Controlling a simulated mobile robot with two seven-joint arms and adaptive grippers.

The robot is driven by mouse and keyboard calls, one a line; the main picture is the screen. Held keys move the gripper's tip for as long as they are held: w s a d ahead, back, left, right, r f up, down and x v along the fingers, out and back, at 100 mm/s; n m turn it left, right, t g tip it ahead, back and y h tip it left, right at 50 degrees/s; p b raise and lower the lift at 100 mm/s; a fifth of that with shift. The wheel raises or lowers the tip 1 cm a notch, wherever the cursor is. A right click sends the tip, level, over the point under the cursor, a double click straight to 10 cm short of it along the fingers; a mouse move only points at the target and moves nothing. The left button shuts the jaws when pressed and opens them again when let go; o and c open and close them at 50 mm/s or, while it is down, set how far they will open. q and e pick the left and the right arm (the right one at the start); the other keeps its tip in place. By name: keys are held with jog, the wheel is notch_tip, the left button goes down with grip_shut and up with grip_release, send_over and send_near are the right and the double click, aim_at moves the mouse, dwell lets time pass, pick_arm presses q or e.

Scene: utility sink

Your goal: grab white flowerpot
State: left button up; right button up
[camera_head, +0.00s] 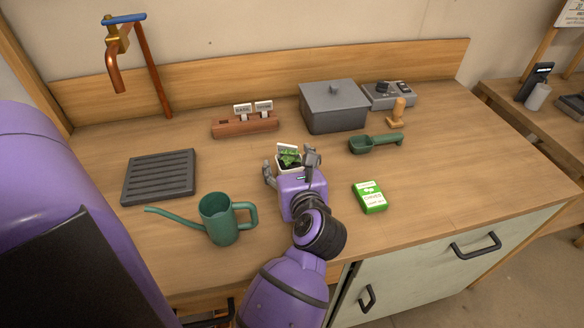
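The white flowerpot (283,170) stands on the wooden worktop near its middle, with a small green plant and a pale label in it. My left gripper (290,166) reaches it from the front, with its fingers spread on either side of the pot. The gripper's purple body hides the lower front of the pot. The fingers look apart from the pot, but contact is hard to make out. My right gripper is not in view.
A green watering can (220,220) stands left of my gripper, and a green seed packet (369,197) lies right of it. Behind are a wooden label holder (245,125), a grey lidded box (333,108) and a green scoop (376,143). A dark slatted tray (159,177) lies left.

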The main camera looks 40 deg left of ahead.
pick_arm(q)
jog(key=shift+s+d, duration=0.1)
jog(key=shift+c, duration=1.2)
jog(key=c, duration=1)
jog(key=shift+c, duration=0.2)
